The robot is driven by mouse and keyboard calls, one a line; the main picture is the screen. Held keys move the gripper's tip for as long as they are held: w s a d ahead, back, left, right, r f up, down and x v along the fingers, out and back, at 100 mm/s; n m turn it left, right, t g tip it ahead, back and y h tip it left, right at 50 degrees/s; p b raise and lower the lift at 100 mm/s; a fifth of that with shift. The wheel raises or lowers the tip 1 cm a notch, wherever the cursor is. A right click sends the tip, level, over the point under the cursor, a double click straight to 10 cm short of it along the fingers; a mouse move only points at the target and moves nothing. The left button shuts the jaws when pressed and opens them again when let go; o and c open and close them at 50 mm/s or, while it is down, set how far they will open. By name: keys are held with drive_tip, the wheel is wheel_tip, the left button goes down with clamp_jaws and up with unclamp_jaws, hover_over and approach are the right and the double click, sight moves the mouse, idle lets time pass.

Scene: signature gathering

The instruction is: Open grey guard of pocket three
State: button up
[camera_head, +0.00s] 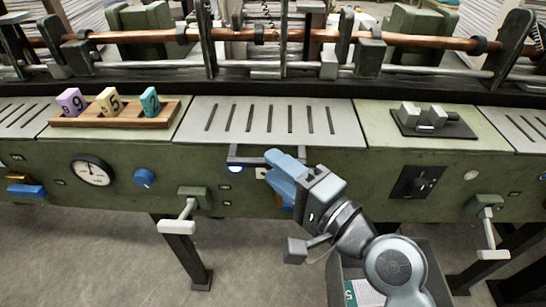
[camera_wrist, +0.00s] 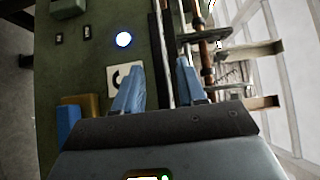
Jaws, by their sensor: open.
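A guard (camera_head: 238,160) with a dark grey edge sits on the green machine front, just under the slotted top. My gripper (camera_head: 272,162) is at its right part and hides some of it. In the wrist view my gripper (camera_wrist: 160,66) has its two blue fingers apart, with nothing held. A white plate (camera_wrist: 116,78) with a dark curved mark, partly covered by a finger, lies beside a lit white button (camera_wrist: 123,39). The button also shows in the head view (camera_head: 236,169).
Left are a wooden rack (camera_head: 118,117) with numbered blocks, a gauge (camera_head: 92,171), a blue knob (camera_head: 144,178) and a crank handle (camera_head: 180,218). Right are a black switch (camera_head: 418,182) and another handle (camera_head: 488,230). A blue lever with brass block (camera_wrist: 70,118) is near my gripper. A bin (camera_head: 437,265) stands below.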

sight(270, 167)
drive_tip(key=shift+x, duration=1.6)
drive_tip(key=shift+a, duration=0.1)
drive_tip(key=shift+s, duration=0.1)
clamp_jaws()
